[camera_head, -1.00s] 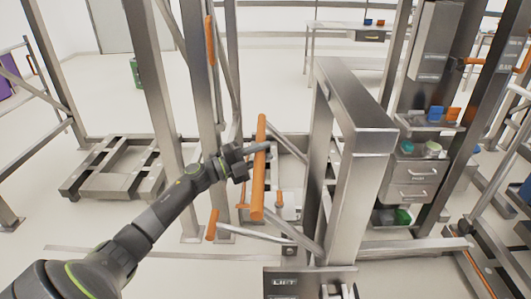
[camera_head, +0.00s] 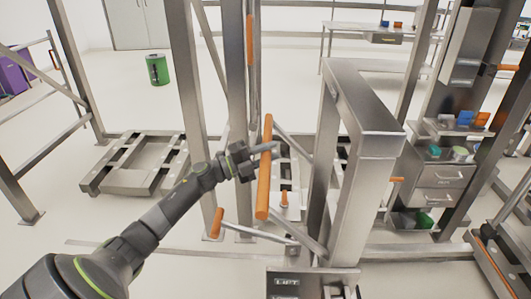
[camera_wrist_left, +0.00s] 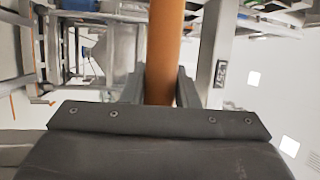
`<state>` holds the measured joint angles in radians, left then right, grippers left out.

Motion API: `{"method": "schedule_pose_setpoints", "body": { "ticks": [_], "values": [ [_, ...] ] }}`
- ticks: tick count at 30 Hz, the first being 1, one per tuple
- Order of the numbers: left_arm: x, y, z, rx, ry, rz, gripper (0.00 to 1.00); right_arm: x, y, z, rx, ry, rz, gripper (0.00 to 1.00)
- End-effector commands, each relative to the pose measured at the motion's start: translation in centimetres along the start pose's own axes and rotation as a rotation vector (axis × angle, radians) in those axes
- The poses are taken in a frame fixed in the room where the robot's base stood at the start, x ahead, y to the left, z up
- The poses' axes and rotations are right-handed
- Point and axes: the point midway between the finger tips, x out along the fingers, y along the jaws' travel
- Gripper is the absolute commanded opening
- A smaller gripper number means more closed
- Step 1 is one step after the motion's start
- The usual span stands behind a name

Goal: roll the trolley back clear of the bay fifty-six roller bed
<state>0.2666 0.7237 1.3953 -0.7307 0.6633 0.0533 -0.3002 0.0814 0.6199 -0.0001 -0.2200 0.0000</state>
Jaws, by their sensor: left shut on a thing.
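The trolley is a grey metal frame (camera_head: 365,150) with a label reading LIFT low at its front. An orange bar handle (camera_head: 264,185) stands on its left side. My left gripper (camera_head: 262,150) is shut on this orange handle. In the left wrist view the orange handle (camera_wrist_left: 164,50) runs up between the two dark fingers (camera_wrist_left: 160,88). My right gripper does not show.
A low metal frame (camera_head: 125,182) lies on the floor at left among upright posts. A green bin (camera_head: 157,70) stands behind. A drawer unit (camera_head: 437,175) with small coloured containers stands right of the trolley. Pale floor is open at lower left.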

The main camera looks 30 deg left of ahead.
Motion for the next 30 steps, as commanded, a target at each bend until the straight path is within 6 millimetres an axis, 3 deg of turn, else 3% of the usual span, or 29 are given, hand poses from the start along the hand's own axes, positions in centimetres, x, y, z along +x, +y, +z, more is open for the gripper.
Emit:
{"method": "schedule_pose_setpoints", "body": {
  "ticks": [7, 8, 12, 23, 30],
  "values": [
    [0.3, -0.6, -0.1, 0.004, 0.007, -0.009, 0.0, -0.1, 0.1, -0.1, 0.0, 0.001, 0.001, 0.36],
    [0.3, -0.6, -0.1, 0.004, 0.007, -0.009, 0.3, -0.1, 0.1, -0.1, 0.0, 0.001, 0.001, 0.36],
    [0.2, -0.5, -0.1, 0.004, 0.006, -0.007, 0.48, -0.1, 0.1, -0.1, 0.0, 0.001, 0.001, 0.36],
    [-0.4, -0.1, 0.0, 0.003, 0.003, -0.002, 0.49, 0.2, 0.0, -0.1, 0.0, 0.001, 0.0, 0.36],
    [-4.3, 0.2, 0.1, 0.004, 0.002, 0.004, 0.49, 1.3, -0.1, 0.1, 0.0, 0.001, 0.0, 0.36]
  ]
}}
